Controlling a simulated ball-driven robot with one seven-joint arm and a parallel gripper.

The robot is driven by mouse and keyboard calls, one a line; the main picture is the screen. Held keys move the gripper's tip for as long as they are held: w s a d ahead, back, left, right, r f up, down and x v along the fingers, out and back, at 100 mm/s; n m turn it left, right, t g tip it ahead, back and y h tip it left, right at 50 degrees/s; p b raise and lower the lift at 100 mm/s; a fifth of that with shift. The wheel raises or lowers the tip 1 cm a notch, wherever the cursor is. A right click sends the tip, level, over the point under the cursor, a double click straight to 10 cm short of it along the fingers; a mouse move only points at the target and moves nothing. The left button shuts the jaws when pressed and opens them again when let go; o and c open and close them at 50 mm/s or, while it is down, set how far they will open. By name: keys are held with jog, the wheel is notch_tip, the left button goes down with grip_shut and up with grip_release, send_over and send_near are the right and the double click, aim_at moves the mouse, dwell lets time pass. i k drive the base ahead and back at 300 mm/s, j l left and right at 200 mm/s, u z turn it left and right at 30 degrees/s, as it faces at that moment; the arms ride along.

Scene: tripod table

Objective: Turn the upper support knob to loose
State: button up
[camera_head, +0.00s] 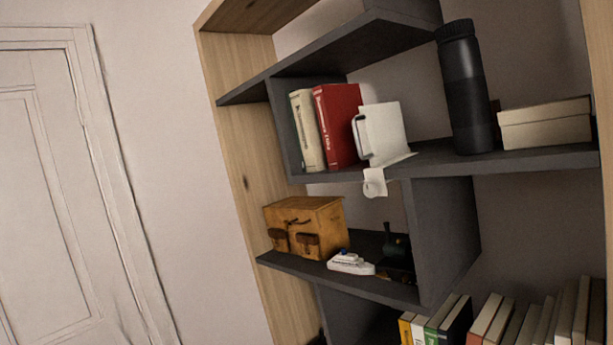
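No support knob and no tripod table can be made out in the head camera view. I cannot see my gripper or its fingers for sure. A white boxy piece (388,133) with a dark-edged handle-like loop shows in front of the middle shelf. A small white rounded part (375,183) hangs below it, past the shelf edge. I cannot tell what this white piece is, or whether it rests on the shelf.
A tilted bookcase with dark shelves (325,277) fills the right. A door (45,190) stands left.

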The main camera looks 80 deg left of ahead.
aim_at(370, 189)
jog(key=u, duration=1.5)
jog(key=i+u, duration=0.5)
jog(key=u, duration=0.2)
jog(key=i+l+u, duration=0.2)
jog(key=u, duration=0.15)
